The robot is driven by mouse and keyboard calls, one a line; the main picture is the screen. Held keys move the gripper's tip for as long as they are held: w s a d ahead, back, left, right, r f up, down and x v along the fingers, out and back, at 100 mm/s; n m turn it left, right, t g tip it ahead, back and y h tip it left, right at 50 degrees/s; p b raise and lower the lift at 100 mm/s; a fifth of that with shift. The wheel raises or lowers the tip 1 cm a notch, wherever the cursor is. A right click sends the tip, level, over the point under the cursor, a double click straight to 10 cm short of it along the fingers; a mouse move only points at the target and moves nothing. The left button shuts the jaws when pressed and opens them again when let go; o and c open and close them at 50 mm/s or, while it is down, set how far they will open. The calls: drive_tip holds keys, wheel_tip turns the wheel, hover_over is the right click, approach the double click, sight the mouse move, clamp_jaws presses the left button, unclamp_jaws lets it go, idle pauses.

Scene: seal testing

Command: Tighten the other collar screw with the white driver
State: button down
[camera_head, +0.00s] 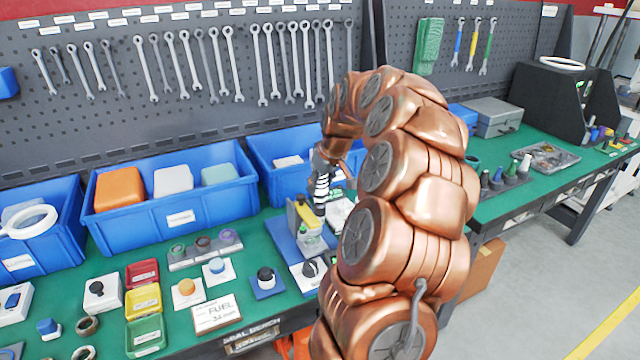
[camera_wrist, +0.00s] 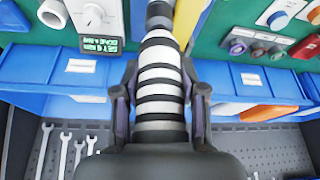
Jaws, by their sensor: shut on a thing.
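My gripper (camera_head: 326,160) is shut on the white driver, whose handle has white and black bands. In the wrist view the handle of the white driver (camera_wrist: 160,85) lies between both fingers, with its dark narrower end (camera_wrist: 158,12) pointing away from my palm. In the head view the banded driver (camera_head: 321,190) points down above the bench, just behind a fixture with a yellow block (camera_head: 309,218) on a blue base. The driver's tip and the collar screws cannot be made out, so I cannot tell whether they touch.
Blue bins (camera_head: 170,205) line the back of the bench below hanging wrenches (camera_head: 200,65). A white unit with a dial (camera_wrist: 92,15) and a green-lettered display stands near the driver in the wrist view.

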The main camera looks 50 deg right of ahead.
drive_tip(key=shift+r, duration=0.2)
wheel_tip(320, 180, up, 5)
drive_tip(key=shift+f+p, duration=0.15)
drive_tip(key=shift+p, duration=0.15)
idle(0.4)
